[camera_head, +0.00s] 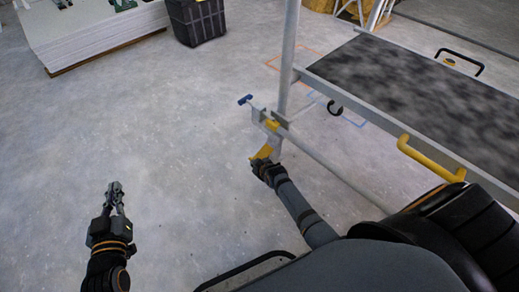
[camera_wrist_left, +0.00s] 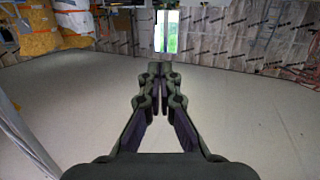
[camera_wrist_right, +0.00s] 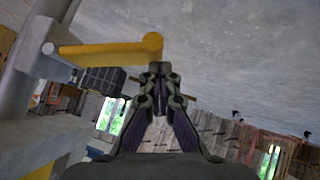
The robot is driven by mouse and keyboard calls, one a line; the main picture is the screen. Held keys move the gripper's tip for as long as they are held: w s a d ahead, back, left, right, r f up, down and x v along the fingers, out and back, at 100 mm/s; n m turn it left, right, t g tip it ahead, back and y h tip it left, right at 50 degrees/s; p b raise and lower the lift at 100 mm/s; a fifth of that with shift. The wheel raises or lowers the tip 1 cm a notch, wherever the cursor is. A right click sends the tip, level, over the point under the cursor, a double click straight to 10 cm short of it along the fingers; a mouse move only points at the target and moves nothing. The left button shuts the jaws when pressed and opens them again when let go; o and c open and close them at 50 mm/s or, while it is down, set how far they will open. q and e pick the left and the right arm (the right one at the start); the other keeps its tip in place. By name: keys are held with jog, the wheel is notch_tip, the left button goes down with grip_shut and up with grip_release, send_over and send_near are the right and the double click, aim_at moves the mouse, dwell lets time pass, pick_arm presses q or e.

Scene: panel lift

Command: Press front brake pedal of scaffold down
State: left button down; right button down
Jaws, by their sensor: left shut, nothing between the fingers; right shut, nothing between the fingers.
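The scaffold (camera_head: 291,60) stands at the right in the head view. At the foot of its near post is a yellow pedal (camera_head: 264,152). In the right wrist view, a yellow bar (camera_wrist_right: 105,52), seemingly that pedal, runs across from the post, its rounded end right by my right fingertips. My right gripper (camera_wrist_right: 160,70) is shut and empty; I cannot tell whether it touches the bar. In the head view its fingers are mostly hidden at the pedal. My left gripper (camera_head: 115,187) is shut and empty over bare floor, away from the scaffold; its fingers also show in the left wrist view (camera_wrist_left: 160,69).
The scaffold's dark deck (camera_head: 410,80) and a yellow handle (camera_head: 430,158) lie to the right. A blue-tipped part (camera_head: 245,99) sticks out left of the post. A black crate (camera_head: 196,20) and a stack of white panels (camera_head: 95,35) stand at the back. Floor at left is clear.

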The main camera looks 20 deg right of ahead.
jog(key=shift+s+f, duration=0.15)
jog(key=shift+f, duration=0.1)
